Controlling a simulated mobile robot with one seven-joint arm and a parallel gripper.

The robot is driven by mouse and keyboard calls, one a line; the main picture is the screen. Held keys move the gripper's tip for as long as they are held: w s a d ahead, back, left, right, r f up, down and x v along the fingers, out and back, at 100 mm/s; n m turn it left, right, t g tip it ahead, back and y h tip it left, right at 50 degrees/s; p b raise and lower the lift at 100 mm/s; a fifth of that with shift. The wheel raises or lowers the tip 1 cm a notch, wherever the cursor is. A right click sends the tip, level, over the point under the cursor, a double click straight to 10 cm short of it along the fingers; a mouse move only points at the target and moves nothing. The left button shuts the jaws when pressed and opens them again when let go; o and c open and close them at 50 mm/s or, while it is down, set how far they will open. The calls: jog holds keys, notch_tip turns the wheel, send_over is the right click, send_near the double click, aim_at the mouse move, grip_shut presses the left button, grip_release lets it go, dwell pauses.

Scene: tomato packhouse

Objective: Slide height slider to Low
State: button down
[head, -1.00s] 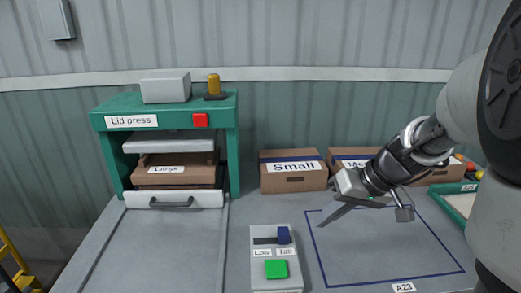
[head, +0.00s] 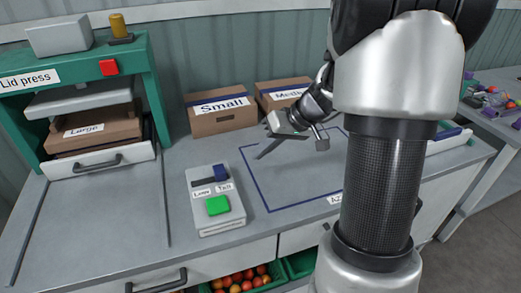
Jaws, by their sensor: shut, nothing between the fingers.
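The control box (head: 217,222) is a grey panel on the bench. Its height slider has a blue knob (head: 221,173) at the right end of a dark slot, above the label "Tall" (head: 223,187). The label "Low" (head: 202,193) is to the left, under the empty end of the slot. A green button (head: 218,206) is below the labels. My gripper (head: 262,154) is shut and empty. In the picture it is to the right of the control box and above the blue-outlined area, apart from the slider.
The green lid press (head: 152,90) with a red button (head: 109,67) stands at the left, holding a box labelled Large (head: 95,128). Boxes labelled Small (head: 222,116) and Medium (head: 272,97) stand at the back. The bench left of the control box is clear.

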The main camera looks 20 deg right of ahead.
aim_at(220, 173)
jog(key=x, duration=0.6)
jog(key=shift+f+b, duration=0.1)
jog(key=shift+b, duration=0.25)
jog(key=a, duration=0.3)
jog(key=shift+a, duration=0.25)
jog(key=shift+w+a, duration=0.1)
jog(key=shift+a, duration=0.25)
jog(key=a+b, duration=0.1)
jog(key=a, duration=0.2)
jog(key=a+b, duration=0.2)
jog(key=a, duration=0.1)
jog(key=shift+f, duration=0.2)
jog(key=shift+a+r, duration=0.2)
jog(key=shift+a, duration=0.2)
